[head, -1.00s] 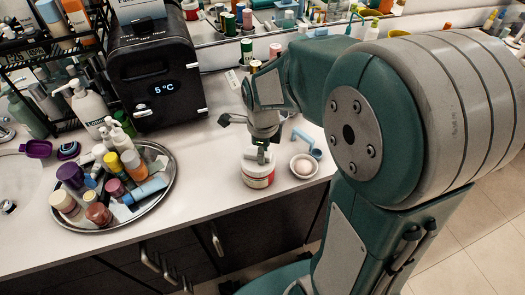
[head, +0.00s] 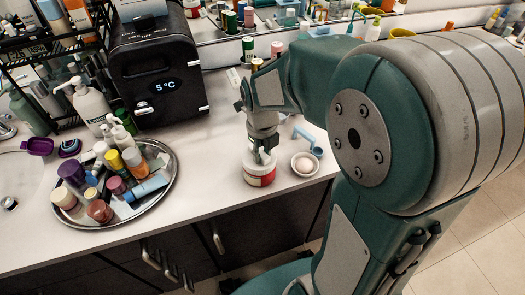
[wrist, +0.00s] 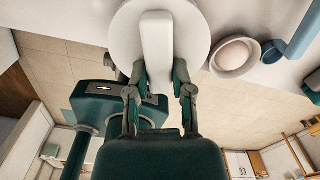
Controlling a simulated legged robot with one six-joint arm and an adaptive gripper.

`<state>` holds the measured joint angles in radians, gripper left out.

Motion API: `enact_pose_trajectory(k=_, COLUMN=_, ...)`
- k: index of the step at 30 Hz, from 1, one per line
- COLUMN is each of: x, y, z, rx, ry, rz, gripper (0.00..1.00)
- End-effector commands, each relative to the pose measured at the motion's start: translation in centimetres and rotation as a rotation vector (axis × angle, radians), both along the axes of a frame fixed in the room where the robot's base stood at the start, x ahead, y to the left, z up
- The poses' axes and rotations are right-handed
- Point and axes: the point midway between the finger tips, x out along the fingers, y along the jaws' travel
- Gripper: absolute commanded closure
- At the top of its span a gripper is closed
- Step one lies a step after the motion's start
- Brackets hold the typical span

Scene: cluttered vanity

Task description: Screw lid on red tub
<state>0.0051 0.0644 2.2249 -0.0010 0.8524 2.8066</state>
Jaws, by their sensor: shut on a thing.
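The red tub (head: 260,178) stands upright near the front edge of the counter, showing a red band with white. The white lid (head: 249,162) lies over its top; I cannot tell how tightly it sits. In the wrist view the lid (wrist: 122,35) is a round white disc with a raised bar across its middle. My gripper (head: 263,155) points down onto it from above. In the wrist view my gripper (wrist: 159,78) has its fingers on both sides of the bar, shut on it. The lid hides the tub there.
A small white bowl (head: 305,172) with a round pale thing stands close right of the tub. A light-blue handled object (head: 308,137) lies behind it. A round metal tray (head: 165,205) full of bottles is at left, with a black box cooler (head: 155,85) behind. Counter between is clear.

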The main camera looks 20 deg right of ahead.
Motion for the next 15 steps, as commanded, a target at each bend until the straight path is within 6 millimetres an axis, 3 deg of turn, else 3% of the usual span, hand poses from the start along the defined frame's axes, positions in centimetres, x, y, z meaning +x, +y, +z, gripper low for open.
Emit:
enact_pose_trajectory(k=7, x=0.03, y=0.02, z=0.08, rx=0.0, ry=-0.002, rz=-0.024, gripper=1.0)
enact_pose_trajectory(k=8, x=0.03, y=0.03, z=0.08, rx=0.0, ry=-0.002, rz=-0.024, gripper=0.66)
enact_pose_trajectory(k=10, x=0.03, y=0.03, z=0.07, rx=0.0, ry=-0.002, rz=-0.023, gripper=0.35)
enact_pose_trajectory(k=11, x=0.02, y=0.03, z=0.07, rx=0.0, ry=-0.002, rz=-0.023, gripper=0.3)
enact_pose_trajectory(k=15, x=0.01, y=0.03, z=0.04, rx=0.0, ry=-0.001, rz=-0.022, gripper=0.3)
